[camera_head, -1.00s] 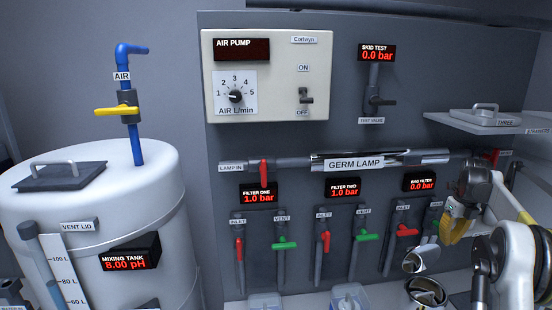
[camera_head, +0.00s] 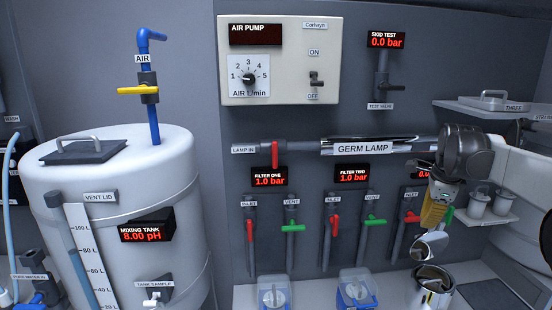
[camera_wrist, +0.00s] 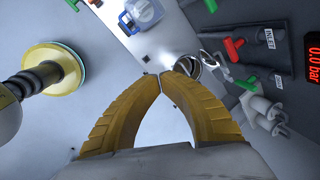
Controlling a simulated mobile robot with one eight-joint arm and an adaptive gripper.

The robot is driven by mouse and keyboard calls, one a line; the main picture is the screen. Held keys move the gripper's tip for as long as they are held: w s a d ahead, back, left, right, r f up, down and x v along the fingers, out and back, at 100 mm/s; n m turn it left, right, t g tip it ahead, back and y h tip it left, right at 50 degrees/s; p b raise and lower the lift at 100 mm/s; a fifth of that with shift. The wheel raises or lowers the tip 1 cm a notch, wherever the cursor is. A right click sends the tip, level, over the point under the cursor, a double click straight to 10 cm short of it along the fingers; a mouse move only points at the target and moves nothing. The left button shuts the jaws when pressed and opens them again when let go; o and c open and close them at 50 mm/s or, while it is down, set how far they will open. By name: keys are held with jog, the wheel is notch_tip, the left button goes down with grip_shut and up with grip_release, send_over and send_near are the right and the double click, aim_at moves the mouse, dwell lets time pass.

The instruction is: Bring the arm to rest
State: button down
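My gripper (camera_head: 434,225) hangs at the right in the head view, in front of the rightmost filter valves, with its yellow fingers pointing down. In the wrist view its two ribbed yellow fingers (camera_wrist: 159,74) curve together and their tips meet. Nothing shows between them. The dark wrist covers the right end of the germ lamp (camera_head: 362,148) and most of the rightmost pressure display (camera_head: 425,174). My white arm reaches in from the right edge.
Blue-and-white containers (camera_head: 355,288) sit on the bench. The mixing tank (camera_head: 110,210) is at the left.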

jog(key=s+a+n+t+b, duration=0.1)
jog(key=s+a+n, duration=0.5)
jog(key=s+a, duration=0.15)
jog(key=s+a+f+n+t+b, duration=0.1)
jog(key=s+a+f+n, duration=0.3)
jog(key=s, duration=0.3)
jog(key=s+a+f+n+t+b, duration=0.1)
jog(key=s+a+f+n+b, duration=0.1)
jog(key=s+a+f+n, duration=0.2)
jog(key=s+a+f+n+t+b, duration=0.1)
jog(key=s+a+f+n, duration=0.4)
jog(key=s+n, duration=0.3)
jog(key=shift+s+a+y+b, duration=0.4)
jog(key=shift+s+a, duration=0.25)
jog(key=shift+s, duration=0.3)
